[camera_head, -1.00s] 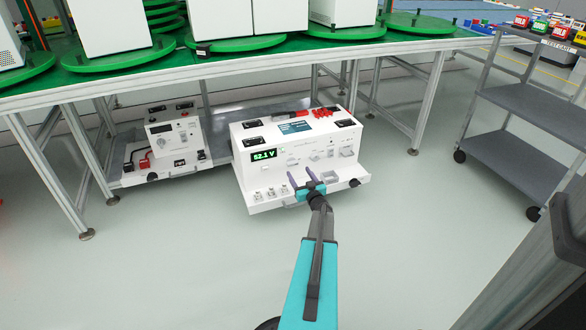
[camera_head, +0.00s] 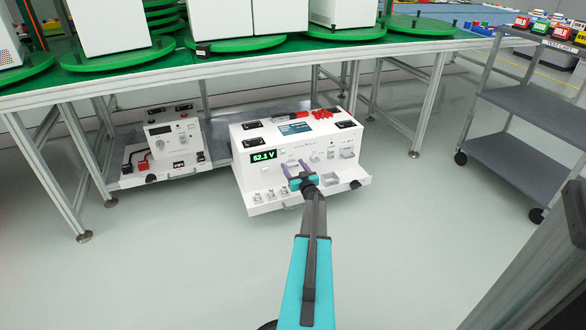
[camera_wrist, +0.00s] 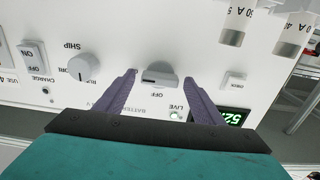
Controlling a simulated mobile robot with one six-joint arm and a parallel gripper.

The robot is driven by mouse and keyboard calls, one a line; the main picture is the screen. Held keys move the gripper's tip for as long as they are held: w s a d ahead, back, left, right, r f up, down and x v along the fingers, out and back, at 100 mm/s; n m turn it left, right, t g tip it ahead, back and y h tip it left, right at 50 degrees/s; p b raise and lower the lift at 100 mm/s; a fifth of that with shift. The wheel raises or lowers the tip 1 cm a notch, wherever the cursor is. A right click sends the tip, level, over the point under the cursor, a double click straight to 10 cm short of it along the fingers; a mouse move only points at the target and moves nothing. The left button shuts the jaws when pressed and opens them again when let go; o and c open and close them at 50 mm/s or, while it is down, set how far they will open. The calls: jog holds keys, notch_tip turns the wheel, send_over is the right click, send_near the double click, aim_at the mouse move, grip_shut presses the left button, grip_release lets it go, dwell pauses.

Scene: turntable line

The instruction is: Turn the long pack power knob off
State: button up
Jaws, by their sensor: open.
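The larger white pack unit (camera_head: 243,180) stands on the low shelf, with a lit green voltage display (camera_head: 264,155). My gripper (camera_head: 297,167) is in front of its panel, right of the display. In the wrist view, my open gripper (camera_wrist: 160,80) has one purple finger on each side of a grey bar-shaped knob (camera_wrist: 158,77). The bar lies crosswise between the fingers, with a gap on both sides. "OFF" is printed beside it, and the text is upside down. Whether the fingertips touch the panel I cannot tell.
A round RUN/SHIP knob (camera_wrist: 83,68) and an ON/OFF rocker switch (camera_wrist: 32,56) sit beside it. A smaller white unit (camera_head: 165,140) stands at left. A grey cart (camera_head: 520,155) is at right; the floor between is clear.

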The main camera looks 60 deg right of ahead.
jog(key=c, duration=0.9)
jog(key=shift+a, duration=0.4)
jog(key=shift+c, duration=0.7)
jog(key=shift+d, duration=0.3)
jog(key=shift+w+n, duration=0.1)
jog(key=shift+n, duration=0.2)
jog(key=n, duration=0.3)
jog(key=shift+w, duration=0.1)
jog(key=n, duration=0.4)
jog(key=shift+a, duration=0.1)
jog(key=n+b, duration=0.1)
jog(key=n, duration=0.2)
jog(key=n+b, duration=0.1)
jog(key=n, duration=0.1)
jog(key=shift+w+f+n+b, duration=0.1)
jog(key=shift+f+n+b, duration=0.1)
jog(key=shift+n+b, duration=0.15)
jog(key=n+b, duration=0.2)
jog(key=n, duration=0.2)
jog(key=shift+n, duration=0.25)
